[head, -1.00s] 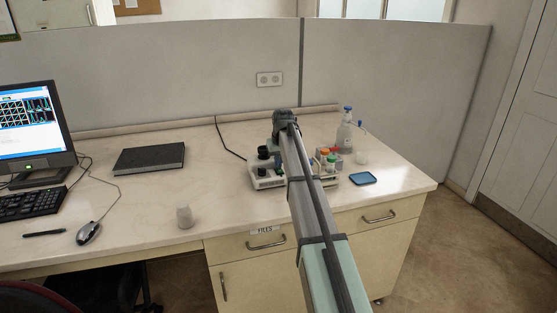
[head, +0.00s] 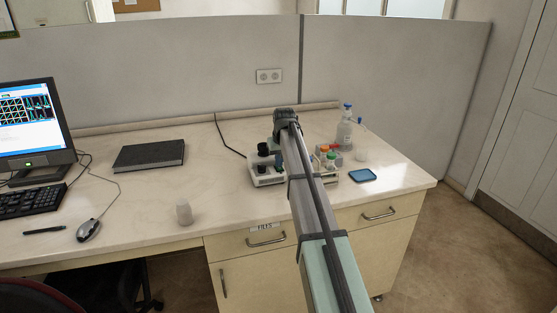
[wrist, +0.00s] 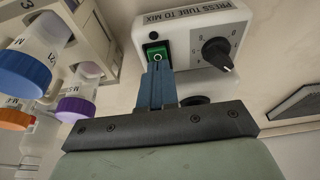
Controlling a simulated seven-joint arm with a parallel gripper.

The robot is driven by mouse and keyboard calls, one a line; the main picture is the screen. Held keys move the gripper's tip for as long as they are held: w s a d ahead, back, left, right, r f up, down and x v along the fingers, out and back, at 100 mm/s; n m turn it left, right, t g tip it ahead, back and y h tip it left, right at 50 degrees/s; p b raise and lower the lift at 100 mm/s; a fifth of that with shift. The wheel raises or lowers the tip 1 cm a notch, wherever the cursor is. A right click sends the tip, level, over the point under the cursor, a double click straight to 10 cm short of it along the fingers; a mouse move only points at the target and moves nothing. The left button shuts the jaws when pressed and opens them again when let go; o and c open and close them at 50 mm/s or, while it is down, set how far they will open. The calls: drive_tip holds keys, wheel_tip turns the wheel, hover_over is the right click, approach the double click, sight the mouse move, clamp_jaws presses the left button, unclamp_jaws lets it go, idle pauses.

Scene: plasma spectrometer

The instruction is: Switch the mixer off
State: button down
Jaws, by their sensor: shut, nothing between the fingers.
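The mixer (wrist: 195,38) is a white box labelled "PRESS TUBE TO MIX", with a black numbered dial (wrist: 217,53) and a green rocker switch (wrist: 163,53). A white round mark shows on the switch. In the head view the mixer (head: 266,180) stands on the desk, partly hidden by my arm. My gripper (wrist: 159,66) is shut and empty, its blue fingers together. The fingertips overlap the lower edge of the switch in the wrist view; I cannot tell whether they touch it.
A rack (wrist: 95,30) of capped tubes stands left of the mixer in the wrist view, close to my fingers. In the head view a bottle (head: 345,135) and a blue tray (head: 362,175) are to the right.

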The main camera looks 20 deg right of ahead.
drive_tip(key=shift+r, duration=0.15)
drive_tip(key=shift+r, duration=0.35)
drive_tip(key=s+v, duration=0.1)
drive_tip(key=v, duration=1.2)
drive_tip(key=shift+f, duration=0.15)
drive_tip(key=shift+s, duration=0.1)
drive_tip(key=s+a+f+g+y, duration=0.1)
drive_tip(key=s+a+f+y, duration=0.2)
drive_tip(key=s+a+f, duration=1.35)
drive_tip(key=s+d+f+g+h, duration=0.15)
drive_tip(key=s+f, duration=0.35)
drive_tip(key=f, duration=0.6)
drive_tip(key=s+d+f+g, duration=0.15)
drive_tip(key=s+f, duration=0.35)
drive_tip(key=f, duration=0.6)
drive_tip(key=s+f+g, duration=0.2)
drive_tip(key=s+f, duration=0.4)
drive_tip(key=f, duration=0.5)
drive_tip(key=s+f+g, duration=0.1)
drive_tip(key=s+f, duration=0.5)
drive_tip(key=s, duration=0.3)
drive_tip(key=s+d+f+g+h, duration=0.1)
drive_tip(key=s+f, duration=0.5)
drive_tip(key=s, duration=0.4)
drive_tip(key=s+d+f+g, duration=0.1)
drive_tip(key=s+f+g, duration=0.1)
drive_tip(key=s+f, duration=0.4)
drive_tip(key=s, duration=0.3)
drive_tip(key=shift+s, duration=0.35)
